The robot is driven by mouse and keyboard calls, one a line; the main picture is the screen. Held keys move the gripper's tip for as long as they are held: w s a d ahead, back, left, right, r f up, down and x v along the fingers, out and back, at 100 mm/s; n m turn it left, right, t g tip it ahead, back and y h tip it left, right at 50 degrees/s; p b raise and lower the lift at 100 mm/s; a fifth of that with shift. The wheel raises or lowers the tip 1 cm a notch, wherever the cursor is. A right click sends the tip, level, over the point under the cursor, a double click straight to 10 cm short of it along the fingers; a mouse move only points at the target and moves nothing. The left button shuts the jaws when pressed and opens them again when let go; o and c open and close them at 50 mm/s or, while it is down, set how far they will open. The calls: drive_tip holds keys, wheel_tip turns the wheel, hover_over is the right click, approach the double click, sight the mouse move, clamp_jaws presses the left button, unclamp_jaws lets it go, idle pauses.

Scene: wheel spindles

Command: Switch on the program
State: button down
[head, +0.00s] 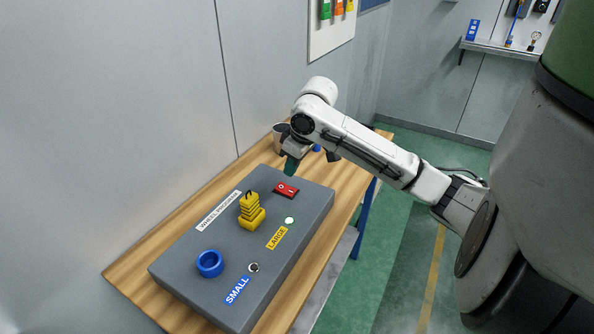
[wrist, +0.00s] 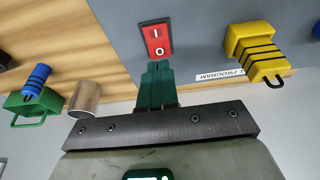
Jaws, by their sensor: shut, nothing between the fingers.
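A red rocker switch (head: 286,190) marked I and O sits on top of a grey control box (head: 185,270). In the wrist view the switch (wrist: 157,38) lies just beyond my fingertips, with its O end nearer to them. I cannot tell which side is pressed. My gripper (head: 291,167) points down beside the switch's far end in the head view. Its green fingers (wrist: 157,70) are shut and empty; whether they touch the switch is unclear. A label by the yellow piece reads "WHEEL PROGRAM" (head: 219,211), partly hidden in the wrist view.
A pale round spot (head: 289,220) is by LARGE, a darker one (head: 253,267) by SMALL. A metal cylinder (wrist: 85,97) and a green-and-blue object (wrist: 35,98) are on the wooden table (head: 130,272).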

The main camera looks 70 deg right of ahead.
drive_tip(key=s+v, duration=0.1)
drive_tip(key=v, duration=0.7)
drive_tip(key=shift+s+b, duration=0.25)
drive_tip(key=shift+b, duration=0.05)
drive_tip(key=shift+a, duration=0.15)
